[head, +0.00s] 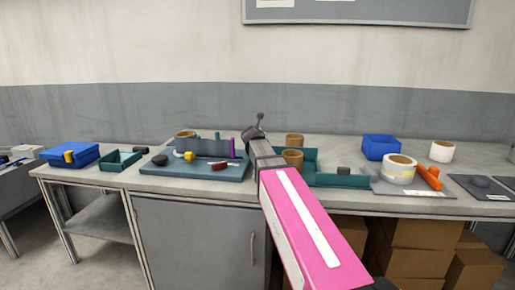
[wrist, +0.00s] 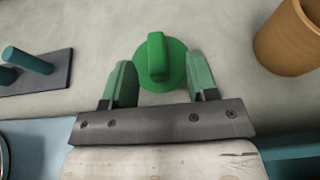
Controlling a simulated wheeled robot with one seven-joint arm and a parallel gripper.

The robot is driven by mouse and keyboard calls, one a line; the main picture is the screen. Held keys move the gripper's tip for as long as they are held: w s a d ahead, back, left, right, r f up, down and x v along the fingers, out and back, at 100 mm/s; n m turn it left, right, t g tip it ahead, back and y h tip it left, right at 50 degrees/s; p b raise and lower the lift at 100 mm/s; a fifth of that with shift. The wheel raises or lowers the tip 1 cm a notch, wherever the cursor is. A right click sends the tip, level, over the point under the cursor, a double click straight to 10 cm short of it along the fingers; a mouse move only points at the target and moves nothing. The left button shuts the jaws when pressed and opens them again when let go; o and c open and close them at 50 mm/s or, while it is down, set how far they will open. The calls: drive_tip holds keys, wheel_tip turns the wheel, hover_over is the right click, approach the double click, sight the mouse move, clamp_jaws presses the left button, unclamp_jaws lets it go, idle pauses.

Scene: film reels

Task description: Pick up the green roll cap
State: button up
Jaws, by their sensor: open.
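The green roll cap (wrist: 174,72) is a round disc with a raised grip bar. In the wrist view it lies on the grey bench top, just ahead of my gripper. My gripper (wrist: 160,82) is open, with one green finger on each side of the cap's near part. I cannot tell whether either finger touches it. In the head view my gripper (head: 255,133) is over the back of the bench, behind my pink arm link, and the cap cannot be made out there.
A brown cardboard core (wrist: 290,38) stands to the right of the cap. A dark plate with teal pegs (wrist: 40,72) is to the left. In the head view a teal tray (head: 340,181) is right of my arm and a blue-grey board (head: 185,172) is left. Bare bench lies around the cap.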

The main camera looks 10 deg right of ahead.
drive_tip(key=x, duration=0.5)
drive_tip(key=shift+w+a+f, duration=0.1)
drive_tip(key=shift+a, duration=0.2)
clamp_jaws()
